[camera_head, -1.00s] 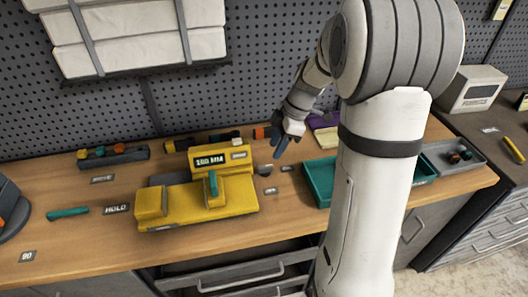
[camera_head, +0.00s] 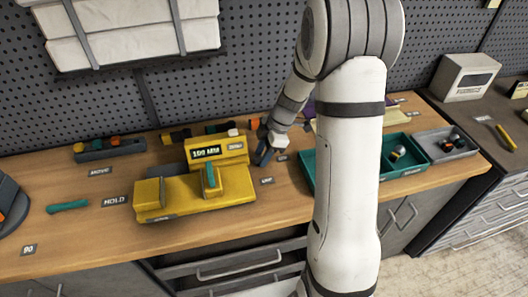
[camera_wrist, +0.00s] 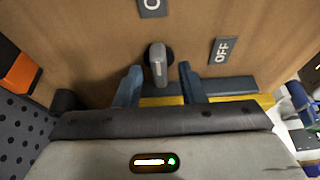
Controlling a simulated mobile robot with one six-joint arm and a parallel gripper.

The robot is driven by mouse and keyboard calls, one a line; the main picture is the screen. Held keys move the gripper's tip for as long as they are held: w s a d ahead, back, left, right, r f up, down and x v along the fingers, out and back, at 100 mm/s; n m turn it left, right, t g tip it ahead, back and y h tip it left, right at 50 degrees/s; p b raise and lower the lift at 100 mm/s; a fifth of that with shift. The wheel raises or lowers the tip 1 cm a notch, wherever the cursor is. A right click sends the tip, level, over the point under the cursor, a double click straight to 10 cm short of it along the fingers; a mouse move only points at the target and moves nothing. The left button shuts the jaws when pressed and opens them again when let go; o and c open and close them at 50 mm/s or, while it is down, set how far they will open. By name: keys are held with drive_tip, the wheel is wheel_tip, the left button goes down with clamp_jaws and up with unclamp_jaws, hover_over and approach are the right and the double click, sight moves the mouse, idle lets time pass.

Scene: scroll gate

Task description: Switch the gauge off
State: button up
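The yellow gauge (camera_head: 180,199) sits on the wooden bench, with a lit display (camera_head: 206,153) and a teal piece (camera_head: 210,178) on it. My gripper (camera_head: 263,154) is low at the gauge's right end. In the wrist view, a grey switch lever (camera_wrist: 158,64) stands on a dark round base, with an OFF label (camera_wrist: 222,50) to its right. My gripper's fingers (camera_wrist: 159,78) are open, one on each side of the lever, with gaps visible. The lever is not clear in the head view, where my gripper is in front of its place.
A teal tray (camera_head: 309,178) stands right of the gauge, partly behind my arm. A grey tray (camera_head: 446,155) is farther right. A dark rack (camera_head: 110,152) stands at the back left. A teal tool (camera_head: 67,205) lies at the left. The bench front is mostly clear.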

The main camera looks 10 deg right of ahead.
drive_tip(key=shift+c, duration=0.5)
clamp_jaws()
drive_tip(key=shift+f+m+b, duration=0.15)
drive_tip(key=shift+m+b, duration=0.15)
drive_tip(key=shift+b, duration=0.35)
drive_tip(key=m+b, duration=0.1)
drive_tip(key=t+b, duration=0.1)
drive_tip(key=b, duration=0.1)
drive_tip(key=shift+s+f+m, duration=0.1)
drive_tip(key=shift+f+m, duration=0.1)
drive_tip(key=shift+m, duration=0.2)
drive_tip(key=m+b, duration=0.2)
drive_tip(key=m+t+b, duration=0.1)
drive_tip(key=m+b, duration=0.1)
drive_tip(key=b, duration=0.1)
drive_tip(key=shift+s+a+r+t+h, duration=0.1)
drive_tip(key=shift+r+t+h, duration=0.05)
drive_tip(key=shift+t+h, duration=0.15)
drive_tip(key=m+b, duration=0.1)
drive_tip(key=m, duration=0.2)
drive_tip(key=shift+s+r+t+h+b, duration=0.1)
drive_tip(key=shift+r+t+h+b, duration=0.05)
drive_tip(key=shift+t+h+b, duration=0.25)
drive_tip(key=m, duration=0.2)
drive_tip(key=shift+a+r+m+t+h, duration=0.15)
drive_tip(key=shift+m+t+h, duration=0.15)
drive_tip(key=shift+m+h, duration=0.1)
drive_tip(key=shift+m+t+h+p, duration=0.3)
drive_tip(key=shift+m+h+p, duration=0.65)
drive_tip(key=shift+m, duration=1.05)
